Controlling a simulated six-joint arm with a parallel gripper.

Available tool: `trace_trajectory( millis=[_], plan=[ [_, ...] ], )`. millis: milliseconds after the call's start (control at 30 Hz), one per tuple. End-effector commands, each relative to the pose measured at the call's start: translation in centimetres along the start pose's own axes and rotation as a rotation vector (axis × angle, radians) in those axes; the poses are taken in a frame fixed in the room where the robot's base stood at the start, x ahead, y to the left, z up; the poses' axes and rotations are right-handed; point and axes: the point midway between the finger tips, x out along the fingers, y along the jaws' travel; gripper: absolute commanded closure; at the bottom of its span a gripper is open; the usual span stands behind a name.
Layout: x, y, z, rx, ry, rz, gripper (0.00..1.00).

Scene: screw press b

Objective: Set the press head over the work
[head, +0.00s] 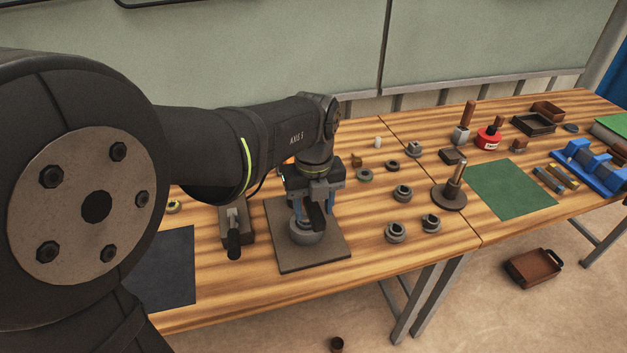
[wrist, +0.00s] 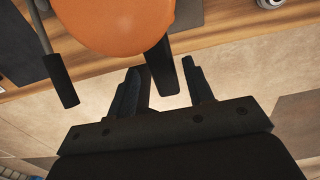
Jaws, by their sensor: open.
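The press stands on a square grey-brown base plate (head: 283,256) near the front edge of the bench. A round grey part (head: 305,237) shows low on the plate. My gripper (head: 315,208) is over the press and hides most of it in the head view. In the wrist view a large orange rounded part (wrist: 115,20) fills the top middle. A dark handle (wrist: 164,70) extends from beside it to between the fingers of my gripper (wrist: 163,90). The jaws are open, with gaps visible beside the handle. I cannot tell how the press head lines up with the work.
A block with a dark lever (head: 234,243) stands just left of the plate; a similar dark lever (wrist: 62,82) shows in the wrist view. Several grey rings, including one nearby (head: 396,232), lie to the right. A dark mat (head: 170,268) lies left, a green mat (head: 510,190) right.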

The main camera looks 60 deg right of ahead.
Motion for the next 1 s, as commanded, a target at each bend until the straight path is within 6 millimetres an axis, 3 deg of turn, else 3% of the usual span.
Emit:
trace_trajectory(
  millis=[167,600,800,1000],
  plan=[
    [-3.1,-0.1,0.1,0.000,-0.005,-0.004,0.53],
    [-13.6,0.0,0.1,0.000,-0.004,-0.002,0.53],
    [-16.2,0.0,0.0,0.000,-0.002,0.000,0.53],
    [-16.9,0.1,0.0,0.000,0.000,0.001,0.53]
  ],
)
